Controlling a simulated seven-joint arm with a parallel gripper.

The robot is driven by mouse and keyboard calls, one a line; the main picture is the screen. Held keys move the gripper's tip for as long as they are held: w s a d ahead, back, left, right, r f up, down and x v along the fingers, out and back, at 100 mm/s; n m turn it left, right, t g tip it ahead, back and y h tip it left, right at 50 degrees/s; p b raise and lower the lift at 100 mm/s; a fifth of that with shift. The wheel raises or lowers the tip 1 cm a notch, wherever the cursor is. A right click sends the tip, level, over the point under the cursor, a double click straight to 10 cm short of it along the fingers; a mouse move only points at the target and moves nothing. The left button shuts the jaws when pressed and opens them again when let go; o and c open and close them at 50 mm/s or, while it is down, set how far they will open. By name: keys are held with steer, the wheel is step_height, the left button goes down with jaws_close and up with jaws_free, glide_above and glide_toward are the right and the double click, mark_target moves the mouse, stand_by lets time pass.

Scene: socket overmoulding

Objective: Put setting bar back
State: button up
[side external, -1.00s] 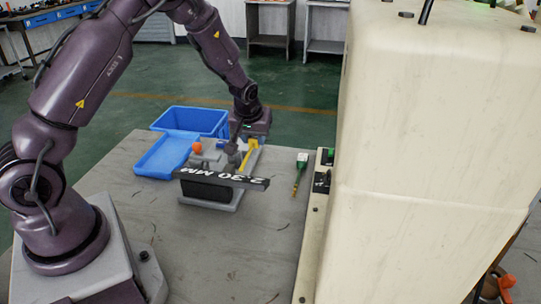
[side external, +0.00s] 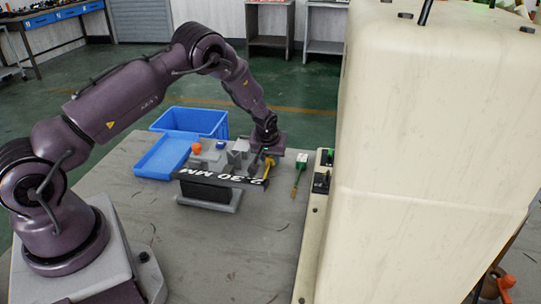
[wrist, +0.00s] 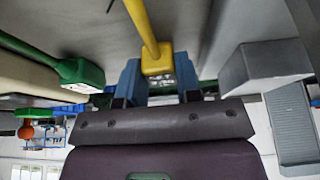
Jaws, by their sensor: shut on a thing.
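The yellow setting bar (side external: 268,168) is at the right side of the grey fixture (side external: 222,199), which has a black "2.30 MM" plate across its front. My gripper (side external: 268,153) is shut on the bar's upper end. In the wrist view, the bar's square yellow head (wrist: 157,62) sits between the two blue fingers of my gripper (wrist: 160,82), and its rod runs away from the fingers. A grey block (wrist: 265,65) stands apart from the bar at the right of that view. I cannot tell whether the bar touches the fixture.
A big cream machine (side external: 430,170) with switches fills the right side. A blue bin (side external: 195,122) and blue tray (side external: 162,156) lie behind left. The front of the table (side external: 220,265) is clear.

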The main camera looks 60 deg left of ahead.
steer(key=shift+f, duration=0.1)
steer(key=o, duration=1.1)
steer(key=shift+c, duration=0.2)
steer(key=v, duration=1.2)
step_height(320, 180, up, 11)
steer(key=m+h, duration=0.1)
glide_above(267, 169)
steer(key=s+d, duration=0.4)
steer(key=d, duration=0.1)
steer(key=s+d+r+m+t+h, duration=0.1)
steer(key=s+d+r+m, duration=0.1)
steer(key=s+d+r, duration=0.3)
steer(key=s+d+r+m, duration=0.3)
steer(key=s, duration=0.6)
steer(key=s+d+r+m+t+h, duration=0.1)
steer(key=s+d+r+m, duration=0.2)
steer(key=s, duration=0.6)
steer(key=shift+s+r, duration=0.3)
steer(key=shift+r, duration=0.15)
